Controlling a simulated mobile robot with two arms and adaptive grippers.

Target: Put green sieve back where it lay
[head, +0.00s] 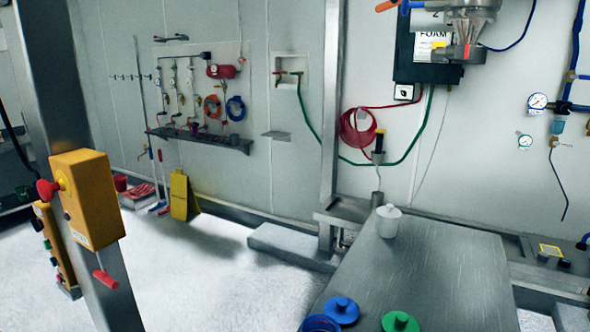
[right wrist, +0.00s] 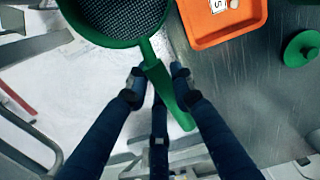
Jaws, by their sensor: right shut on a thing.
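The green sieve (right wrist: 152,54) shows in the right wrist view, with its round dark mesh pan at the top and cut off by the frame edge. Its green handle runs down and to the right between my fingers. My right gripper (right wrist: 158,76) is shut on the handle. The pan appears over the pale floor beside the metal table's edge, left of the orange tray. Its height cannot be told. The sieve and right gripper are not in the head view. My left gripper is in neither view.
An orange tray (right wrist: 238,30) with a white label lies on the metal table (right wrist: 250,90), near a green lid (right wrist: 301,48). The table's middle is clear.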

